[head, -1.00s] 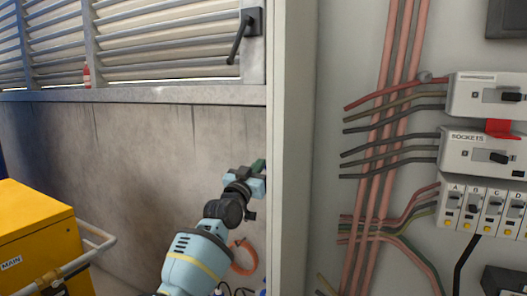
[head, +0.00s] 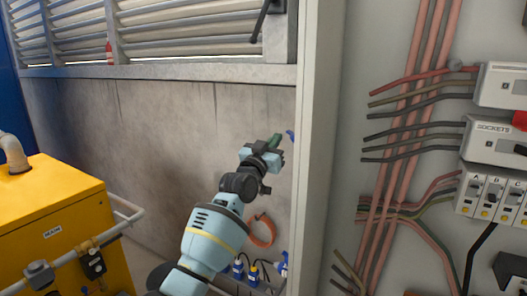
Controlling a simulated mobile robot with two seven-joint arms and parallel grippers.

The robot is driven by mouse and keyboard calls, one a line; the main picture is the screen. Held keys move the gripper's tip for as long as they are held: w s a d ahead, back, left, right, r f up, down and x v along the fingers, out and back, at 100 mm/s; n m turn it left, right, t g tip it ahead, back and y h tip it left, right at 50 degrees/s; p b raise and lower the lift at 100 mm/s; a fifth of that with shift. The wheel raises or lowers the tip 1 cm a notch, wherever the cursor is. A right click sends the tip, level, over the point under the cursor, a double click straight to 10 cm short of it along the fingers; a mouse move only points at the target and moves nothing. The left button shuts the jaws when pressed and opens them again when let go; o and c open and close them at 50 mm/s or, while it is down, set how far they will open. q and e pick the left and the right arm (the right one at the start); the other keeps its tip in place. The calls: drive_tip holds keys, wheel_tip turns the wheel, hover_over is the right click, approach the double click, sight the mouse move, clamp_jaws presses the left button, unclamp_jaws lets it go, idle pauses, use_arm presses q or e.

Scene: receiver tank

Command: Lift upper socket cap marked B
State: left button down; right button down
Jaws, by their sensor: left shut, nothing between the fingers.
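My left gripper (head: 274,142) is at the end of the pale blue arm, in front of the concrete wall and just left of the cabinet's edge. Its fingers are small and dark green, shut with nothing between them. A small blue part (head: 291,135) shows just right of the fingertips, partly cut off by the cabinet edge. I cannot tell whether it is a socket cap or whether the fingers touch it. Several blue plugs or sockets (head: 253,276) show low on the wall, right of my arm. No cap marked B can be read. My right gripper is not in view.
An open cabinet with a pale frame (head: 320,150) stands close on the right, holding pink cables (head: 405,150) and breakers lettered A, B and C (head: 491,190). An orange cable loop (head: 262,231) hangs beside my arm. A yellow box (head: 50,215) with a rail stands left.

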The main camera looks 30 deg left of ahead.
use_arm(q)
drive_tip(key=v, duration=0.6)
drive_tip(key=shift+s+d, duration=0.25)
drive_tip(key=shift+s, duration=0.15)
